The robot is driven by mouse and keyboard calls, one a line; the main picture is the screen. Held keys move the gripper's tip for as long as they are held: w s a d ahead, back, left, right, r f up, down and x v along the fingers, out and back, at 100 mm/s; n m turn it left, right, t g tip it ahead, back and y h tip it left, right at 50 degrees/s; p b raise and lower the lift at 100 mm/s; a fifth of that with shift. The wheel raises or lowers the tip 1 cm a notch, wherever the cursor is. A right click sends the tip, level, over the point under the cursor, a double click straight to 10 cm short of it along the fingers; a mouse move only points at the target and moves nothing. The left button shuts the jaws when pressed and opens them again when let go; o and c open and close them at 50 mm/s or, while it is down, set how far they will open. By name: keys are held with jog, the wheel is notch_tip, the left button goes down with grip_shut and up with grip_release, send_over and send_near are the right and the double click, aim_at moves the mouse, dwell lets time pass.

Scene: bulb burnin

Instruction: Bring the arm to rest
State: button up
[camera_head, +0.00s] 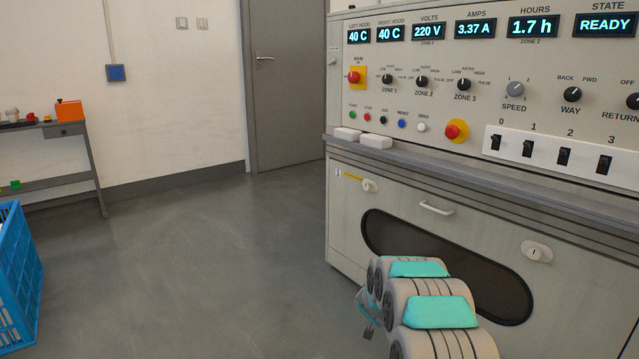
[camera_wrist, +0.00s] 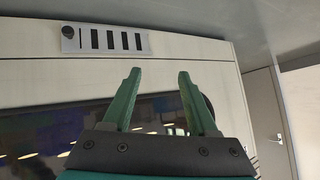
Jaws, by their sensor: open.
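My arm shows at the lower middle of the head view, grey with teal panels, folded low in front of the control cabinet (camera_head: 400,225). My gripper shows in the wrist view (camera_wrist: 158,100) with two green fingers spread apart and nothing between them. In the head view only a small part of the arm's end shows at the left of my links, and the fingers are not clear there. The wrist view shows the cabinet's pale front and dark window (camera_wrist: 60,125) behind the fingers. I cannot tell the exact gap to the cabinet.
The cabinet panel has knobs, switches and displays, one reading READY (camera_head: 604,25). White blocks (camera_head: 375,142) lie on its ledge. A blue crate (camera_head: 15,270) stands at the left, a grey side table (camera_head: 80,140) behind it. A door (camera_head: 285,80) is at the back. The floor between is clear.

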jog(key=s+a+r+n+g+y, duration=0.15)
jog(key=s+a+r+y, duration=0.25)
jog(key=s+a+r, duration=0.4)
jog(key=s+a+r+n+g+y, duration=0.3)
jog(key=s+r, duration=0.5)
jog(key=s, duration=0.6)
jog(key=s+d+r+n+g+h, duration=0.1)
jog(key=s+d+r+g, duration=0.1)
jog(key=s, duration=1.2)
jog(key=s+d+r+n+g+h, duration=0.1)
jog(key=s+d+r+g, duration=0.15)
jog(key=s, duration=1.05)
jog(key=s+d+r+n+g+h, duration=0.1)
jog(key=s+d+g+h, duration=0.1)
jog(key=s, duration=1.2)
notch_tip(320, 180, up, 12)
jog(key=p, duration=1.2)
jog(key=shift+w+a, duration=0.2)
jog(key=shift+w, duration=0.15)
